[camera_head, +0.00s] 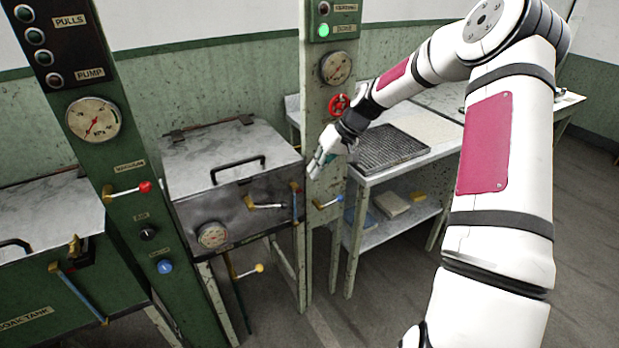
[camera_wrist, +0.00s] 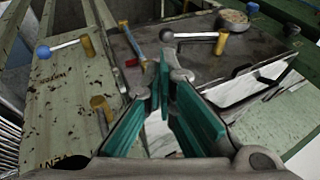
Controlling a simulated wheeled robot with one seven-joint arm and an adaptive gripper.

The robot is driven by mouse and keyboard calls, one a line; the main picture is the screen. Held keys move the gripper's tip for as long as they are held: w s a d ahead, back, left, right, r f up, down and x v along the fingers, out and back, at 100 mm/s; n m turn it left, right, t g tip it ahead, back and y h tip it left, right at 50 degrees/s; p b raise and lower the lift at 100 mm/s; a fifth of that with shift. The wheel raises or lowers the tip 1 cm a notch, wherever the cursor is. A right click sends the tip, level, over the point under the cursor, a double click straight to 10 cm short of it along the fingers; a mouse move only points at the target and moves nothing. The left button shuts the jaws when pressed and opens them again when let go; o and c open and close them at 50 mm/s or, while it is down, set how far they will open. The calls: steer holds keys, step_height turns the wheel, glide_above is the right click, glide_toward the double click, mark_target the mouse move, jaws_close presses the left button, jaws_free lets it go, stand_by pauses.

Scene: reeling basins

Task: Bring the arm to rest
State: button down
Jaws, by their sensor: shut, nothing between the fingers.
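My white arm with red panels reaches from the right of the head view toward the green post (camera_head: 322,110). My gripper (camera_head: 318,170) is just in front of that post, beside a blue-knobbed lever (camera_head: 328,202) below it. In the wrist view my gripper (camera_wrist: 168,75) shows teal finger pads that converge at the tips, with nothing between them. Whether the gripper touches the post or lever cannot be told.
A metal-lidded basin (camera_head: 230,165) with a black handle stands left of the gripper. A left post carries a gauge (camera_head: 94,120) and a red-knobbed lever (camera_head: 130,190). A table with a dark ribbed mat (camera_head: 385,150) stands behind my arm. Grey floor shows at the lower middle.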

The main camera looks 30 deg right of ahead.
steer(key=shift+r, duration=0.15)
steer(key=shift+s+d, duration=0.1)
stand_by(0.3)
steer(key=s+a+r+n+g+h, duration=0.15)
steer(key=s+a+r+h, duration=0.35)
steer(key=s+a+r, duration=1)
steer(key=s+a+r+t, duration=0.1)
steer(key=s+r, duration=0.2)
steer(key=s, duration=0.7)
steer(key=s+a+r+t, duration=0.2)
steer(key=s+r, duration=0.1)
steer(key=s, duration=0.6)
steer(key=shift+s+a+m, duration=0.15)
steer(key=shift+s+m, duration=0.2)
steer(key=c, duration=2.4)
jaws_free()
steer(key=shift+r, duration=0.1)
